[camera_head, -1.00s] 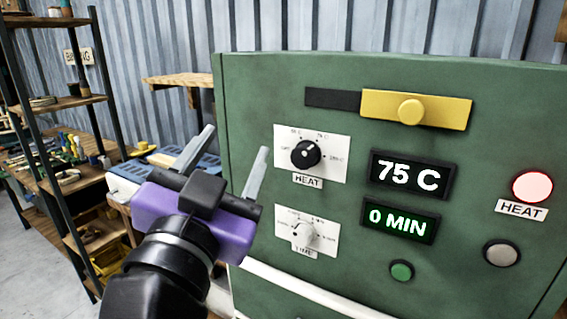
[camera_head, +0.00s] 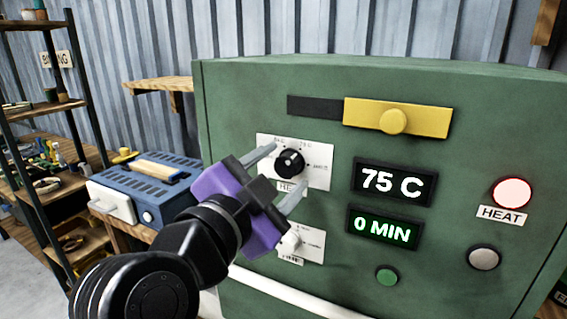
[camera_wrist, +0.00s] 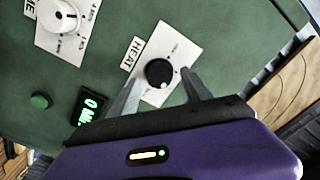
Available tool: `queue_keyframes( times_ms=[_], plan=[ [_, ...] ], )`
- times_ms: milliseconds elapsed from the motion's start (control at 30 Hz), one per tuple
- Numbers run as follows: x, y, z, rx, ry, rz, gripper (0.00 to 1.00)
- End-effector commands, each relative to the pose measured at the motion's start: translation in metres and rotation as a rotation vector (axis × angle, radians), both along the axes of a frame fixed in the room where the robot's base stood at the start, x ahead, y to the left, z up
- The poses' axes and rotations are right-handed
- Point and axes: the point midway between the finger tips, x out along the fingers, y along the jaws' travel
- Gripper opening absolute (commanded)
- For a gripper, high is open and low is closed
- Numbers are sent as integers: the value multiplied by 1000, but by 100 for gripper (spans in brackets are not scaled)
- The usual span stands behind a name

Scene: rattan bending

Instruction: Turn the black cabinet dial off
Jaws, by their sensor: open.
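The black heat dial (camera_head: 290,163) sits on a white plate on the front of the green cabinet (camera_head: 240,100). Its white mark points up and to the right, toward the 75 C label. My gripper (camera_head: 284,172) is open in front of the plate, its fingers spread to either side of the dial. In the wrist view the dial (camera_wrist: 159,72) shows between and just beyond the fingertips (camera_wrist: 161,85). Whether the fingers touch it cannot be told. The temperature display (camera_head: 393,183) reads 75 C, and the round heat lamp (camera_head: 512,193) glows pale red.
The white time dial (camera_head: 290,241) is below, partly hidden by my gripper. A green button (camera_head: 387,275), a grey button (camera_head: 484,257) and a yellow sliding latch (camera_head: 396,116) are on the panel. A blue box (camera_head: 160,188) and a shelf rack (camera_head: 85,95) stand at left.

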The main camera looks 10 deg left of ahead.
Motion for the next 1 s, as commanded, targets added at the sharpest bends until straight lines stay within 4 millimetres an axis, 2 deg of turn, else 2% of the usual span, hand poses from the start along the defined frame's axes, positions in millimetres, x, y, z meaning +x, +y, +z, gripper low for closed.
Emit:
queue_keyframes(
  times_ms=[167,433,700,733,1000],
  plan=[
    [11,-5,0,-1,1,-1,57],
    [12,-5,0,0,-1,1,57],
    [12,-5,0,-1,0,0,4],
    [12,-5,0,-1,0,0,0],
    [12,-5,0,-23,8,0,0]
  ],
)
